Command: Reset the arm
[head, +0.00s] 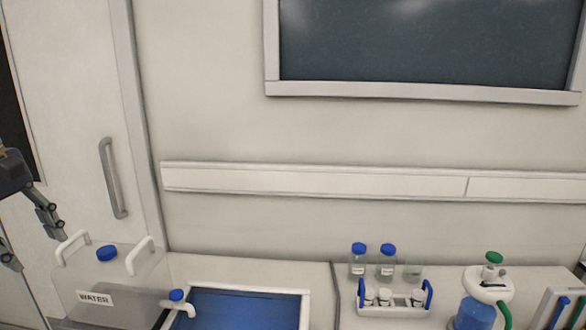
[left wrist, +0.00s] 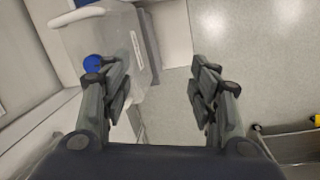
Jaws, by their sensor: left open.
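My left gripper (head: 33,240) is at the left edge of the head view, in front of the white door and left of the water container. In the left wrist view the left gripper (left wrist: 160,88) has its two fingers spread wide with nothing between them but floor and a pale surface beyond. The clear container labelled WATER (head: 110,285) has a blue cap (head: 106,253) and white handles. The container (left wrist: 110,35) also shows beyond the fingers in the left wrist view, partly hidden by one finger. My right gripper is not in either view.
A blue-bottomed tray (head: 245,310) lies right of the container's tap (head: 178,300). Farther right are a rack with small jars (head: 395,305), blue-capped bottles (head: 387,262) and a green-capped device (head: 488,285). A door handle (head: 113,178) sticks out at left.

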